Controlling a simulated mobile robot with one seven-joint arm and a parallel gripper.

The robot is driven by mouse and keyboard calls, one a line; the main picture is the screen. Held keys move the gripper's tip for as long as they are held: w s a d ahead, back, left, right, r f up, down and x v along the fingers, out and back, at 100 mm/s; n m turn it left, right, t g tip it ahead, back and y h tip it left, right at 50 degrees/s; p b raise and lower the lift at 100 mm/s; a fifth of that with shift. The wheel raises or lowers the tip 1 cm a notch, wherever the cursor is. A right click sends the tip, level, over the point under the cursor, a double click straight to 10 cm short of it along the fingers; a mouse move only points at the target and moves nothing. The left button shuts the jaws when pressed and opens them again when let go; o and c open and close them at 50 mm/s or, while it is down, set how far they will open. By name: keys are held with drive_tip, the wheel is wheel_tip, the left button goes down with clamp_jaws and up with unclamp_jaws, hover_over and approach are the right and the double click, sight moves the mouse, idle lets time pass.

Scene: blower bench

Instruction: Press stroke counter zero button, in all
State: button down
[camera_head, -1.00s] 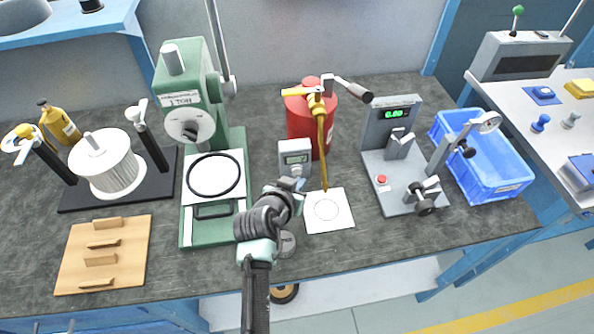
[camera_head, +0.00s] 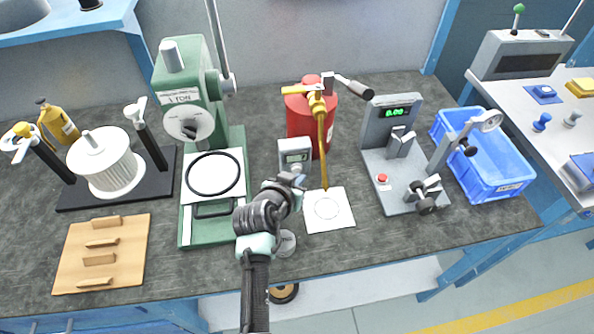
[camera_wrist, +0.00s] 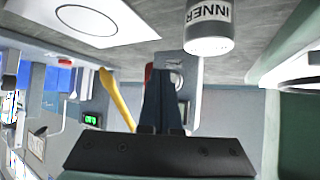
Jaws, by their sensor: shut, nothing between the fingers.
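The stroke counter (camera_head: 294,152) is a small grey upright box with a display, standing on the bench in front of the red cylinder. My gripper (camera_head: 299,180) is shut and empty, its tip close in front of the counter's lower face. The counter's button is not clearly seen in the head view. In the wrist view my closed dark fingers (camera_wrist: 163,100) overlap the counter's pale front (camera_wrist: 178,64) and hide part of it. I cannot tell whether the tips touch it.
The red cylinder (camera_head: 299,126) with a yellow lever (camera_head: 322,140) stands behind and right. A green press (camera_head: 183,95) is close on the left. A grey gauge stand (camera_head: 380,128) stands farther right.

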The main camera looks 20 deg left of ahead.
drive_tip(key=shift+w+a, duration=0.25)
drive_tip(key=shift+w, duration=0.05)
idle(0.7)
drive_tip(key=shift+s+d+r, duration=0.1)
drive_tip(key=shift+s+d, duration=0.05)
drive_tip(key=shift+s+d+p, duration=0.3)
drive_tip(key=shift+s, duration=0.2)
idle(0.3)
drive_tip(key=shift+s+d+p, duration=0.7)
drive_tip(key=shift+s, duration=0.35)
drive_tip(key=shift+s+d+p, duration=0.7)
drive_tip(key=shift+s, duration=0.35)
